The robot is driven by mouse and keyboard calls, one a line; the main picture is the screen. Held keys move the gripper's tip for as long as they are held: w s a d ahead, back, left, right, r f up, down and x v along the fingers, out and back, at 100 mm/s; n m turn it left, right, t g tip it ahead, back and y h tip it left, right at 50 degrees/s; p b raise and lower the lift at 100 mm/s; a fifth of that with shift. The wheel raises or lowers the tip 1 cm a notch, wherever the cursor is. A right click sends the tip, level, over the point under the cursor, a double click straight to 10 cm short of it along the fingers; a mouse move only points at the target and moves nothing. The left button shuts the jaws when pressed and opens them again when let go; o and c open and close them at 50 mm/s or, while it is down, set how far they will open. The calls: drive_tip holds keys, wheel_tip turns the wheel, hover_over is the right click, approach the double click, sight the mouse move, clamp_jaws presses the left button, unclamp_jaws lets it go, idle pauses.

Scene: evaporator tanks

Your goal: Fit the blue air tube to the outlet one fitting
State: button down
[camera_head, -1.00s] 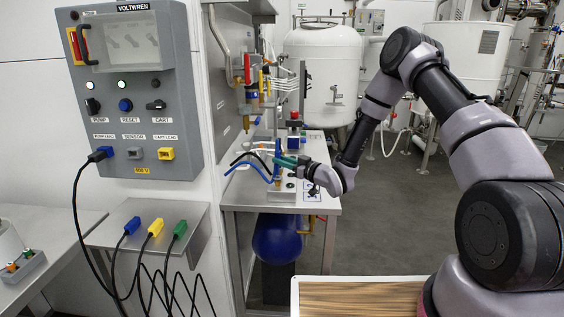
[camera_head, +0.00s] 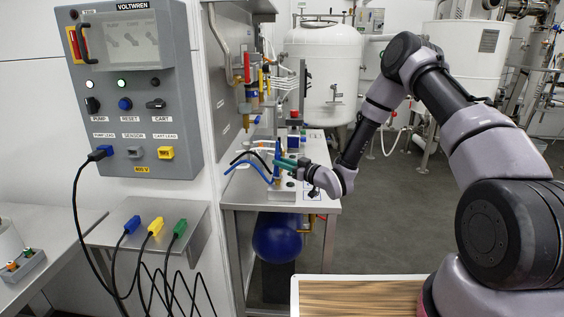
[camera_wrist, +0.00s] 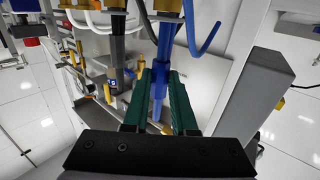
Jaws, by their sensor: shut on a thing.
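My gripper (camera_wrist: 158,103) has green fingers shut on a blue tube (camera_wrist: 161,75), which runs between them. In the wrist view the tube extends up to the brass fittings (camera_wrist: 168,8) at the top edge. I cannot tell whether its end is seated in one or only in front of it. In the head view my gripper (camera_head: 279,162) is over the metal bench, with an upright blue piece (camera_head: 278,148) at its tips. A second, curved blue tube (camera_wrist: 207,42) hangs free to the right of the held one. Which fitting is outlet one cannot be read.
A dark tube (camera_wrist: 117,48) hangs left of the held tube, close by. A grey post (camera_wrist: 255,90) stands at the right in the wrist view. The bench (camera_head: 262,195) meets a wall panel on its left. The Voltwren box (camera_head: 130,90) is further left.

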drive_tip(key=shift+f, duration=0.75)
drive_tip(key=c, duration=0.6)
unclamp_jaws()
drive_tip(key=shift+c, duration=0.2)
wheel_tip(320, 180, up, 6)
